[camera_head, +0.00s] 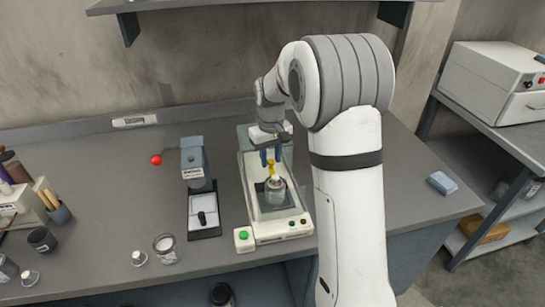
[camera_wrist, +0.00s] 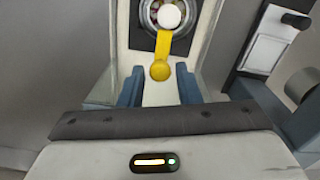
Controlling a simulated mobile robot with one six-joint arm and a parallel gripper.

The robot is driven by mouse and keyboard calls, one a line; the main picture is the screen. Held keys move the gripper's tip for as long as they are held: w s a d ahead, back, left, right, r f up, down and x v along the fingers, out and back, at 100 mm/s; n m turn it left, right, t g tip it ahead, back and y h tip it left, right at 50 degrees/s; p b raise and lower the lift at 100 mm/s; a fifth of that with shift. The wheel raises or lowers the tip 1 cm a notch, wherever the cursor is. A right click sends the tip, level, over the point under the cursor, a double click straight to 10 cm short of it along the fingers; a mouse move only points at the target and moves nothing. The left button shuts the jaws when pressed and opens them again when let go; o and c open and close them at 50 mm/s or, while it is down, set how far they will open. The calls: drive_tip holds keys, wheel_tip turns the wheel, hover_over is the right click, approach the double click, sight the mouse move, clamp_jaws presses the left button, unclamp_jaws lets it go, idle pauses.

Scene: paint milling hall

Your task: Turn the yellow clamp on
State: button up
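The yellow clamp (camera_head: 271,168) sits on top of a jar (camera_head: 275,192) in the white milling machine (camera_head: 249,195). In the wrist view the clamp (camera_wrist: 178,43) is a flat yellow bar with a round end, reaching from a pale knob over the jar (camera_wrist: 153,10) toward my gripper. My gripper (camera_wrist: 159,72) is open. Its two blue fingers stand on either side of the round end, with a gap visible on both sides. In the head view my gripper (camera_head: 270,157) is above the machine, just behind the jar, and partly hides the clamp's far end.
A green button box (camera_head: 244,239) stands at the machine's front left. A glass jar (camera_head: 166,248) is near the front edge. A shelf (camera_head: 250,4) hangs above. The bench right of my arm is mostly clear.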

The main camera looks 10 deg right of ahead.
sight(271, 161)
wheel_tip(271, 161, up, 8)
drive_tip(key=shift+f+b, duration=0.1)
drive_tip(key=shift+b, duration=0.25)
idle(0.4)
drive_tip(key=s+m+t, duration=0.2)
drive_tip(key=s+t, duration=0.1)
drive_tip(key=s, duration=2.6)
drive_tip(key=shift+d+f+m, duration=0.25)
drive_tip(key=shift+m, duration=0.15)
